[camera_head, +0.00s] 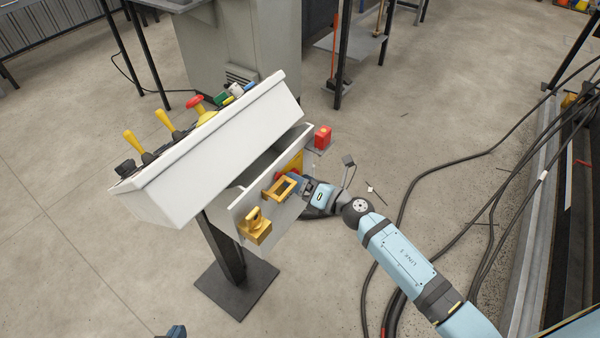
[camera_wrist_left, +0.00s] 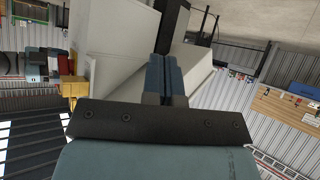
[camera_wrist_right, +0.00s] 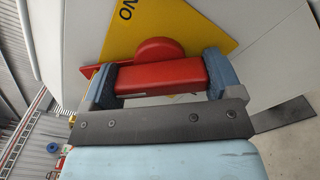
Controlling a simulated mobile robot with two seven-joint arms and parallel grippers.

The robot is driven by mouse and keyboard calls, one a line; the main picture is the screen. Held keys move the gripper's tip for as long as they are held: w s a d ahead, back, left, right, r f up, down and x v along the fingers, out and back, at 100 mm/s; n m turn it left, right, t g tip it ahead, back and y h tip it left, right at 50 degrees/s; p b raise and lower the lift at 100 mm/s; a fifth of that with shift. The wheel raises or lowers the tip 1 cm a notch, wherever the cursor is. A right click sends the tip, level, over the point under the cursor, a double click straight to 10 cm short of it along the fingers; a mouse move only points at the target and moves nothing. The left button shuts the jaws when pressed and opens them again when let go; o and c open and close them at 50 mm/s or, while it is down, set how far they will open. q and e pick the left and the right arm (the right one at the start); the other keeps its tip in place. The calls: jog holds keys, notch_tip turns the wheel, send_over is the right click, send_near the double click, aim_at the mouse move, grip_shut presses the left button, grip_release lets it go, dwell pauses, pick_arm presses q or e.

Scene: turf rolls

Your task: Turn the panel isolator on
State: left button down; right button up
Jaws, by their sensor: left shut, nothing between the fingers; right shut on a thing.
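The panel isolator is a red handle (camera_wrist_right: 165,76) with a round red hub on a yellow plate (camera_wrist_right: 120,22) with partly cut-off dark lettering. In the head view the yellow plate (camera_head: 296,160) is on the pale front panel (camera_head: 247,204) below the console, and the handle is mostly hidden by my right gripper (camera_head: 298,186). In the right wrist view, my right gripper (camera_wrist_right: 159,82) has one finger at each side of the red handle and is shut on it. My left gripper (camera_wrist_left: 167,75) is shut and empty; only a blue tip (camera_head: 177,331) shows at the head view's bottom edge.
The sloping console (camera_head: 205,150) carries yellow levers (camera_head: 131,141) and a red knob (camera_head: 194,102). Ochre fittings (camera_head: 255,228) stick out of the panel near my right gripper. A red box (camera_head: 322,136) sits just behind the panel. Black cables (camera_head: 430,168) cross the floor at right.

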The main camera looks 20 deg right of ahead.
jog(key=shift+r+m+p, duration=0.2)
jog(key=shift+m+p, duration=0.5)
jog(key=shift+m, duration=0.3)
jog(key=m+p, duration=0.2)
jog(key=shift+m, duration=0.3)
jog(key=shift+f+m+p, duration=0.1)
jog(key=shift+m+p, duration=0.55)
jog(key=shift+m, duration=0.35)
pick_arm(q)
jog(key=shift+m, duration=0.3)
jog(key=shift+s+a+r+p, duration=0.15)
jog(key=shift+r+p, duration=0.1)
jog(key=shift+r, duration=0.8)
jog(key=shift+s+a+r+p, duration=0.1)
jog(key=shift+a+r+p, duration=0.1)
jog(key=shift+r, duration=0.85)
pick_arm(e)
jog(key=shift+f+m, duration=0.1)
jog(key=shift+m, duration=0.7)
pick_arm(q)
jog(key=shift+t, duration=0.3)
pick_arm(e)
jog(key=o, duration=0.7)
jog(key=shift+o, duration=0.2)
jog(key=shift+s+d, duration=0.1)
